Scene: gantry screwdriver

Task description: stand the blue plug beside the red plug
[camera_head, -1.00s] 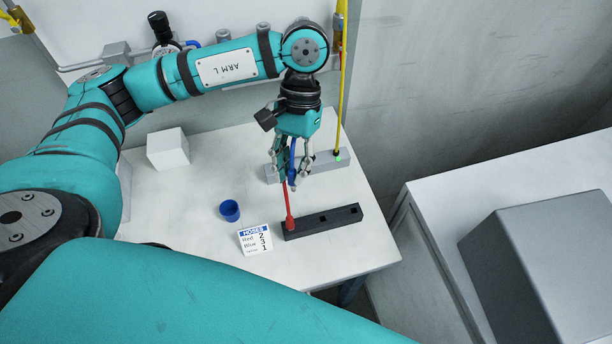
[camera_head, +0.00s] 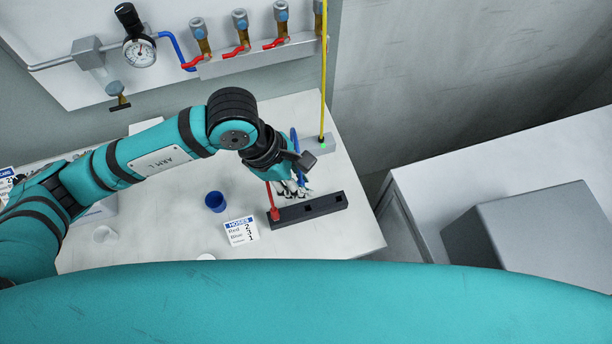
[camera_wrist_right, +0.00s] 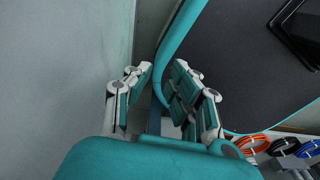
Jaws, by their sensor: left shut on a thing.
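The red plug (camera_head: 275,213) stands upright at the left end of the black block (camera_head: 325,205). The block shows open square holes to the right of it. My left gripper (camera_head: 292,190) is shut on the blue plug, just behind the black block and to the right of the red plug. A blue length (camera_head: 296,148) rises behind the gripper; the plug's lower end is hidden by the fingers, so I cannot tell whether it touches the block. My right gripper (camera_wrist_right: 165,95) is open and empty in the right wrist view.
The grey block (camera_head: 315,147) behind holds a yellow hose (camera_head: 323,80) beside a green light. A blue cup (camera_head: 215,201) and a HOSES card (camera_head: 241,230) stand left of the black block. A gauge (camera_head: 140,51) and valves (camera_head: 240,30) line the back wall.

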